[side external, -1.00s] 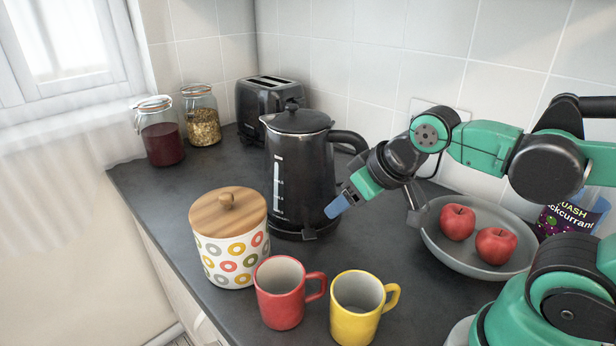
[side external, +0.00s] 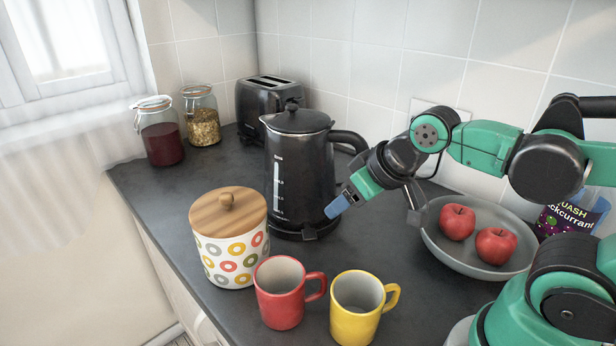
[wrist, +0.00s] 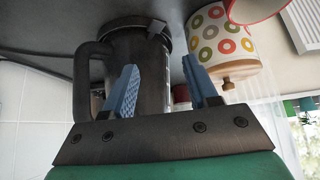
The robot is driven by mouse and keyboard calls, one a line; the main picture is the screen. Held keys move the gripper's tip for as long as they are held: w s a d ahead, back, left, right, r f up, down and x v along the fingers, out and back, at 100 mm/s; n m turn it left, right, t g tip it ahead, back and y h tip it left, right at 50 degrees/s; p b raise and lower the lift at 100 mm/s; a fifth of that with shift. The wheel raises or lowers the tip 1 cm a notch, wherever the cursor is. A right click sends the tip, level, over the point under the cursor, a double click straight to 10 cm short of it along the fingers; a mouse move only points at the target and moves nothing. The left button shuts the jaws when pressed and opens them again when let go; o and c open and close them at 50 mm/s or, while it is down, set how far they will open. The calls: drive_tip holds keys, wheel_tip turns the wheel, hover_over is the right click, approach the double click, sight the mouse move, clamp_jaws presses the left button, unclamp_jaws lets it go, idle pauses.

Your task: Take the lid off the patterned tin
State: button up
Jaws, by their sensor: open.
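The patterned tin (side external: 232,258) is white with coloured rings and stands upright on the counter, left of the red mug. Its round wooden lid (side external: 243,205) with a small knob (side external: 226,200) sits on top. In the wrist view the tin (wrist: 221,36) appears upside down at upper right, with the lid knob (wrist: 228,84) just beyond the right finger. My gripper (side external: 336,208) is in front of the kettle's lower right side, to the right of the tin and apart from it. In the wrist view my gripper (wrist: 159,72) has its blue fingers apart with nothing held between them.
A black kettle (side external: 298,170) stands behind and right of the tin. A red mug (side external: 281,300) and a yellow mug (side external: 352,318) stand in front. A bowl (side external: 470,262) of apples is at right. Glass jars (side external: 162,140) and a toaster (side external: 262,97) are at the back.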

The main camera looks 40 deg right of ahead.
drive_tip(key=shift+o, duration=0.2)
drive_tip(key=shift+o, duration=0.8)
